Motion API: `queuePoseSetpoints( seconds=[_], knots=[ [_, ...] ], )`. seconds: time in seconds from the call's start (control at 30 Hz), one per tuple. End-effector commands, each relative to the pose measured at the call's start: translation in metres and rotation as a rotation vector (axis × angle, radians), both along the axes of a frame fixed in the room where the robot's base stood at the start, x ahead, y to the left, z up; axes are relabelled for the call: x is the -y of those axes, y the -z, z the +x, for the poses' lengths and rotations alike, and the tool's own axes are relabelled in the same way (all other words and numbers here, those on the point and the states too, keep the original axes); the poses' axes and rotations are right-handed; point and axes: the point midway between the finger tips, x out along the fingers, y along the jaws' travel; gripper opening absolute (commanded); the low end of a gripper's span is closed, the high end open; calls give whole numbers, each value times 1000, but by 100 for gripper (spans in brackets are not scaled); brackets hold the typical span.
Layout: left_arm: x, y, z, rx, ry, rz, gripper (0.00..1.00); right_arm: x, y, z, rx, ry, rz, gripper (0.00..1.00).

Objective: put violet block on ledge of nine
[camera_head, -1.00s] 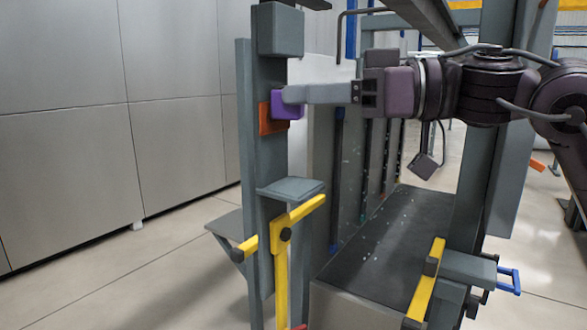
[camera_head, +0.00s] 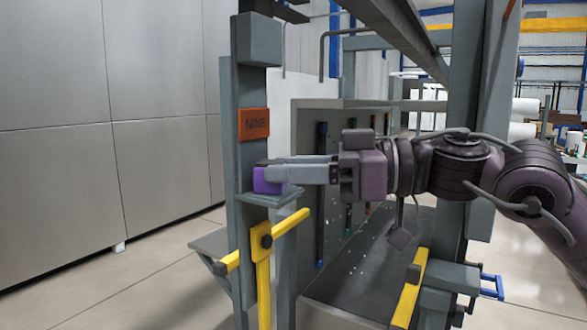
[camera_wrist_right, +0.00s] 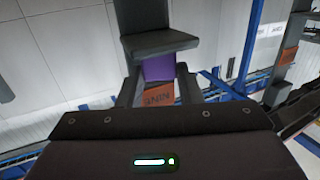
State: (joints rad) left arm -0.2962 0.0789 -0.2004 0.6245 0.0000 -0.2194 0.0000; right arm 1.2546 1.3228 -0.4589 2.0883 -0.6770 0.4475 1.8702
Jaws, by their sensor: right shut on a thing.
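The violet block (camera_head: 267,182) is held between the fingertips of my right gripper (camera_head: 280,170), which is shut on it. The block is upright at the small grey ledge (camera_head: 285,198) under the orange NINE plate (camera_head: 254,124). Its underside looks level with the ledge top; whether it touches I cannot tell. In the right wrist view the violet block (camera_wrist_right: 158,68) shows between the fingers, with the ledge (camera_wrist_right: 160,42) close against it and the NINE plate (camera_wrist_right: 158,96) on the other side. My left gripper is not in view.
A grey post (camera_head: 244,165) carries the plate and ledge. A yellow lever (camera_head: 291,222) sits just below the ledge. A perforated panel (camera_head: 308,180) stands behind my right gripper, with a dark conveyor bed (camera_head: 360,275) below. A grey box (camera_head: 259,40) is above the plate.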

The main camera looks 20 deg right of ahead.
Motion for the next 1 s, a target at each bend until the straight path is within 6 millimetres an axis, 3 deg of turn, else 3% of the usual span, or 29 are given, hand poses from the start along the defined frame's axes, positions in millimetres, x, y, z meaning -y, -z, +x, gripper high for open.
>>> queuePoseSetpoints(
  seconds=[0.03,0.2,0.57,1.0],
  knots=[
    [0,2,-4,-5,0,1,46,0,1,0,0,0,0,35],
    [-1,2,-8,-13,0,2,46,0,1,0,0,0,0,54],
    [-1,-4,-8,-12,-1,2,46,1,-6,0,1,1,0,54],
    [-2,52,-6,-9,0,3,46,78,-2,-43,1,6,1,54]
  ],
)
